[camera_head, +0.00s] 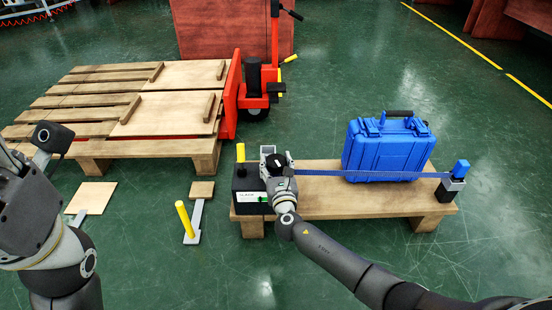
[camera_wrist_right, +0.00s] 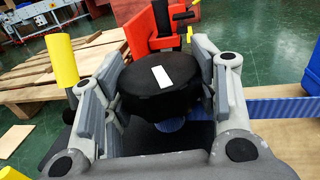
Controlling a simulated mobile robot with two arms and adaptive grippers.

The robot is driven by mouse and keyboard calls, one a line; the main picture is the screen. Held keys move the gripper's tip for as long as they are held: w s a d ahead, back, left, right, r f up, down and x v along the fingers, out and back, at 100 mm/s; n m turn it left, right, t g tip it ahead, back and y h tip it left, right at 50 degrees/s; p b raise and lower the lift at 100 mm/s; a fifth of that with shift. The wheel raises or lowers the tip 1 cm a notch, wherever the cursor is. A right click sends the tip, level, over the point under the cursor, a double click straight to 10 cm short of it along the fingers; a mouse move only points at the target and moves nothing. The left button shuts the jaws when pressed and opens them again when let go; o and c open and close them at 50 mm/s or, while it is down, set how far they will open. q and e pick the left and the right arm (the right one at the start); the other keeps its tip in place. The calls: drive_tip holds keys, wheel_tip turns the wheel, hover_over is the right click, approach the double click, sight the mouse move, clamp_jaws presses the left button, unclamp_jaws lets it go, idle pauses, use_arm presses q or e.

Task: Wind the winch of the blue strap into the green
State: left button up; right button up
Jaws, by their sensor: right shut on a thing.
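The winch (camera_head: 243,183) is a black box at the left end of a small wooden pallet. Its front has a white gauge (camera_head: 247,197) with a green part at the right; the reading is too small to tell. My right gripper (camera_head: 276,162) is shut on the winch's round black knob (camera_wrist_right: 138,68), which bears a white mark. The blue strap (camera_head: 320,173) runs taut-looking from the winch across the blue case (camera_head: 385,150) to a post (camera_head: 453,183) at the right; it also shows in the right wrist view (camera_wrist_right: 285,106). My left arm is at the left edge; its fingers are unclear.
The small pallet (camera_head: 330,203) carries case and post. A yellow handle (camera_head: 240,152) stands behind the winch, another yellow post (camera_head: 185,220) on the floor to its left. A large pallet (camera_head: 110,100) and red pallet truck (camera_head: 236,95) stand behind. Floor at the right is clear.

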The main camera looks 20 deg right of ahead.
drive_tip(key=shift+m+g+h, duration=0.4)
drive_tip(key=shift+m+h, duration=0.6)
drive_tip(key=shift+h, duration=0.5)
drive_tip(key=o, duration=1)
drive_tip(key=v, duration=1.2)
drive_tip(key=shift+a, duration=0.15)
